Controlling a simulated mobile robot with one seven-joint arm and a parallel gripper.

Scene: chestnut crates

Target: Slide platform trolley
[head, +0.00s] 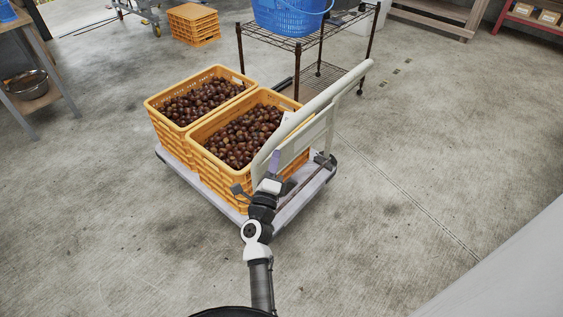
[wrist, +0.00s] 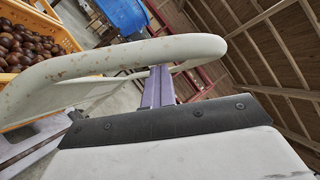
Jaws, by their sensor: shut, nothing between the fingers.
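The platform trolley (head: 300,198) stands on the concrete floor with a flat pale deck. Its cream push handle (head: 325,98) rises along its right side, and the handle's worn rounded bar crosses the wrist view (wrist: 110,60). Two stacks of yellow crates (head: 168,130) full of chestnuts (head: 240,138) sit side by side on the deck. My gripper (head: 275,154) is at the near end of the handle. In the wrist view its purple fingers (wrist: 160,72) are shut together with nothing between them. Their tips meet the bar's lower edge in the picture; I cannot tell whether they touch.
A wire rack (head: 297,43) with a blue basket (head: 285,20) stands just behind the trolley. More yellow crates (head: 194,26) are at the back. A table with a metal bowl (head: 27,86) is at the left. Floor is open in front and to the right.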

